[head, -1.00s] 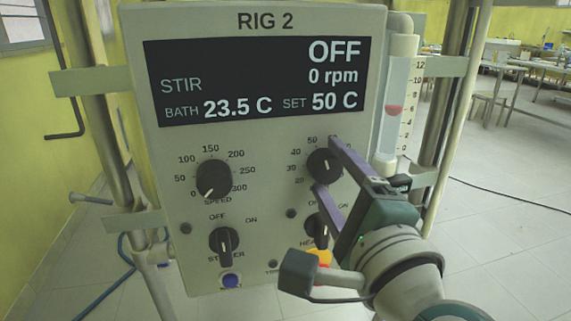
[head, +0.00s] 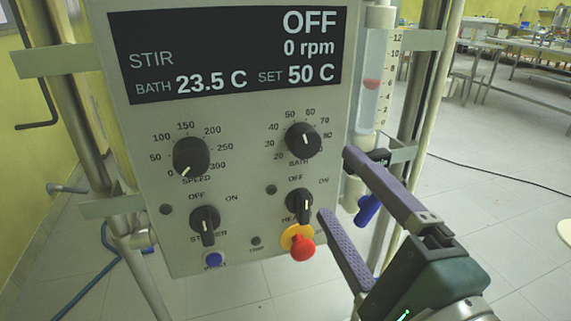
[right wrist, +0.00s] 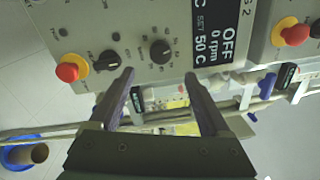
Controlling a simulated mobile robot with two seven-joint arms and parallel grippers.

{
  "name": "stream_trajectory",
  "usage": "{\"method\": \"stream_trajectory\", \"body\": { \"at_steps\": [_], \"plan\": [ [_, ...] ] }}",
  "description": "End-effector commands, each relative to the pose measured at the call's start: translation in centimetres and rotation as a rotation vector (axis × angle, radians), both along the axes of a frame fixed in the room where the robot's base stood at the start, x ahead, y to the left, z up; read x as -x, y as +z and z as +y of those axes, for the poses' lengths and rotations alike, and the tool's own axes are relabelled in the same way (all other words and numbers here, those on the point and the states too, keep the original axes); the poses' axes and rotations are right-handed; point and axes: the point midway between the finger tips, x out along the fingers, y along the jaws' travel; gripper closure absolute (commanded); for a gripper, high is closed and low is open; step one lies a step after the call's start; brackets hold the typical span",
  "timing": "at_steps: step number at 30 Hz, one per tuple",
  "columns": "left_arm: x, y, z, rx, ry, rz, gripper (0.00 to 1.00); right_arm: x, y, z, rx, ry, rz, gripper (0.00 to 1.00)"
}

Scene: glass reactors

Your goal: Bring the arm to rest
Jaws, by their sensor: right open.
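My right gripper (head: 335,185) is open and empty, in front of the lower right part of the RIG 2 control panel and apart from its knobs. In the right wrist view its two fingers (right wrist: 160,95) stand wide apart with nothing between them. The panel (head: 240,215) shows OFF, 0 rpm, bath 23.5 C and set 50 C on its display (head: 225,60). The bath knob (head: 303,140) and the heater switch (head: 299,205) are left of the fingers. My left gripper is not in view.
A red emergency button (head: 302,248) on a yellow collar sticks out near the lower finger. A glass tube with a scale (head: 372,90) and a blue valve handle (head: 367,210) are beside the panel. Metal posts (head: 420,110) frame the rig. The floor to the right is open, with a cable.

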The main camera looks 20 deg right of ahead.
Motion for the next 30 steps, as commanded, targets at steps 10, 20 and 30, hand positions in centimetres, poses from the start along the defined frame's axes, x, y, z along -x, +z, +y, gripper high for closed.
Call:
{"method": "stream_trajectory", "body": {
  "at_steps": [10,20,30],
  "plan": [
    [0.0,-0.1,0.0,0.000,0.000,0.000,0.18,0.6,0.0,0.0,-0.001,0.000,-0.001,0.19],
    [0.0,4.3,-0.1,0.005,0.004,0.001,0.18,1.7,3.9,5.0,0.427,0.322,0.070,0.19],
    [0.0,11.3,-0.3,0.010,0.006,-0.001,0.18,9.9,3.1,2.7,1.379,0.903,0.427,0.19]
  ]
}}
